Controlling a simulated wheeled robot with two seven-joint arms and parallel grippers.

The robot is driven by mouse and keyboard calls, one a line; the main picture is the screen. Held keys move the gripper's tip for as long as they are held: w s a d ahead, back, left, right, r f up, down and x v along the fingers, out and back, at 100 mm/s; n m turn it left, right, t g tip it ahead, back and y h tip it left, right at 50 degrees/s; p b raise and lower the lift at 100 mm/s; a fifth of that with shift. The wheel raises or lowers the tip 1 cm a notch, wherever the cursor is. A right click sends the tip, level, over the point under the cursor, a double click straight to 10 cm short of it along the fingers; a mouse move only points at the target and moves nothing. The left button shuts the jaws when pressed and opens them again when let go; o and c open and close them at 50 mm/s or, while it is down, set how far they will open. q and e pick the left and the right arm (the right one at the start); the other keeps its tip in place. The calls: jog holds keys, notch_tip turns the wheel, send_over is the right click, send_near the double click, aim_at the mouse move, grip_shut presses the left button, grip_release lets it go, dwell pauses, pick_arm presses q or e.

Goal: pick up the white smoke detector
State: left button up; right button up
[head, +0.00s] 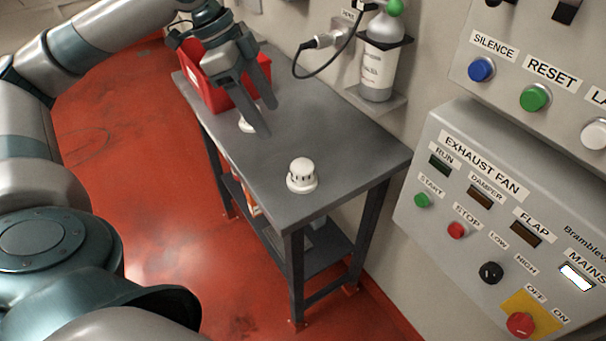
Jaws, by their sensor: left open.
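A white smoke detector (302,176), round with a slotted dome on a wider base, sits upright on the near part of the grey table. A second white object (245,126) lies farther back on the table, mostly hidden behind my left gripper's fingers, so I cannot tell what it is. My left gripper (268,119) points down over the table with its fingers apart and nothing seen between them. It is up and to the left of the near detector in the picture, apart from it. My right gripper is not in view.
A red bin (203,83) stands at the table's far left end. The grey table (345,140) is clear to the right of the detector. A gas cylinder (377,72) and a black cable are at the wall behind. The exhaust fan panel (455,225) juts out at right.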

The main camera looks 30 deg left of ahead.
pick_arm(q)
send_near(301, 165)
jog(key=x, duration=0.5)
jog(key=shift+s+f, duration=0.25)
jog(key=shift+s, duration=0.05)
jog(key=shift+f, duration=0.1)
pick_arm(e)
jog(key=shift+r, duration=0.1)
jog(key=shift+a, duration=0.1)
pick_arm(q)
jog(key=shift+w+d+f+p, duration=0.25)
jog(key=shift+d+f+p, duration=0.05)
jog(key=shift+f+p, duration=0.15)
jog(key=x, duration=0.3)
jog(key=shift+w, duration=0.25)
jog(key=shift+w+d+f, duration=0.1)
jog(key=shift+d+f, duration=0.05)
jog(key=shift+f, duration=0.3)
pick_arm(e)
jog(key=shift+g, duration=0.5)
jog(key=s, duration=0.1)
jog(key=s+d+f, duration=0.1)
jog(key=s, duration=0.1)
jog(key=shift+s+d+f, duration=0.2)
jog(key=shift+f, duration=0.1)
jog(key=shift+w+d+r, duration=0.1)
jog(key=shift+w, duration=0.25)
